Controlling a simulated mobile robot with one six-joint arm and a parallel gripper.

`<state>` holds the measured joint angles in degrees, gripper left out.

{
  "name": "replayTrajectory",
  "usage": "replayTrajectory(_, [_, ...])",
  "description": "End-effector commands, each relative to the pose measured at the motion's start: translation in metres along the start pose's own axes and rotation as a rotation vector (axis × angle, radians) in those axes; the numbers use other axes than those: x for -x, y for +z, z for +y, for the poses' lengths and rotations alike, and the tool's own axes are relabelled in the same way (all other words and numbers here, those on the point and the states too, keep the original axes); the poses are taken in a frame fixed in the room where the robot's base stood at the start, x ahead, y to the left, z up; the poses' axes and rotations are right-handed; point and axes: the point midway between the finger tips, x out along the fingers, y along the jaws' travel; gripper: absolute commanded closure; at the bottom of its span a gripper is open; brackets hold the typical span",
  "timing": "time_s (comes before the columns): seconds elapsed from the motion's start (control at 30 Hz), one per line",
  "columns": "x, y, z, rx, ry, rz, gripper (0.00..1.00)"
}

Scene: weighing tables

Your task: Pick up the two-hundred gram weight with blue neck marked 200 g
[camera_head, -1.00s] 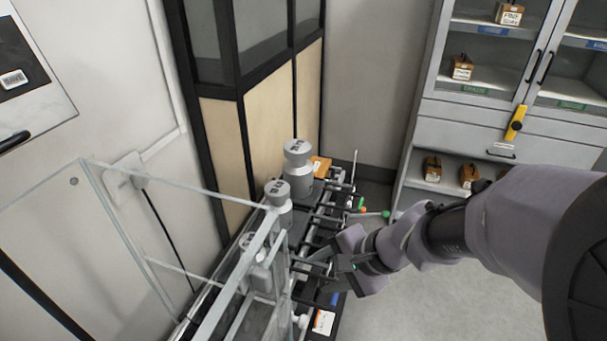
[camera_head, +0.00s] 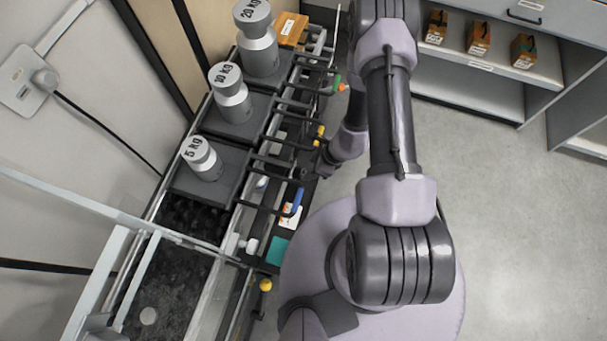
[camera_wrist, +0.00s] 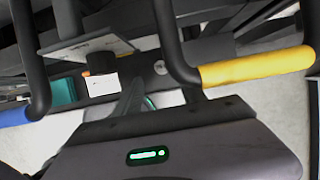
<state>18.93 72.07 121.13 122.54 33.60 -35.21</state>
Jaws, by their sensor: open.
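I cannot make out the 200 g weight with the blue neck in either view. My gripper (camera_head: 321,166) is small and partly hidden in the head view. It is open, at the right edge of the rack of dark handles, between a yellow grip and a blue grip. I see nothing held in it. The blue grip (camera_head: 297,202) and yellow grip (camera_head: 318,135) are sleeves on black bars, not weights. In the wrist view the yellow grip (camera_wrist: 257,67) is at right and the blue grip (camera_wrist: 14,116) is at the left edge.
Large grey weights marked 20 kg (camera_head: 257,48), 10 kg (camera_head: 232,100) and 5 kg (camera_head: 203,160) stand on dark platforms at left. A glass-walled enclosure (camera_head: 110,270) is at lower left. A cabinet shelf (camera_head: 500,65) holds small boxes. Open floor (camera_head: 520,220) lies at right.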

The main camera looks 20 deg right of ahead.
Motion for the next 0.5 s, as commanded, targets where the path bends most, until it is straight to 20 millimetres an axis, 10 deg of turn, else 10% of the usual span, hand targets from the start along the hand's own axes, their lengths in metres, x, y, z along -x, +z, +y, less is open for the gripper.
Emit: replayTrajectory(0.5, [-0.063, 0.001, -0.001, -0.001, -0.002, -0.001, 0.52])
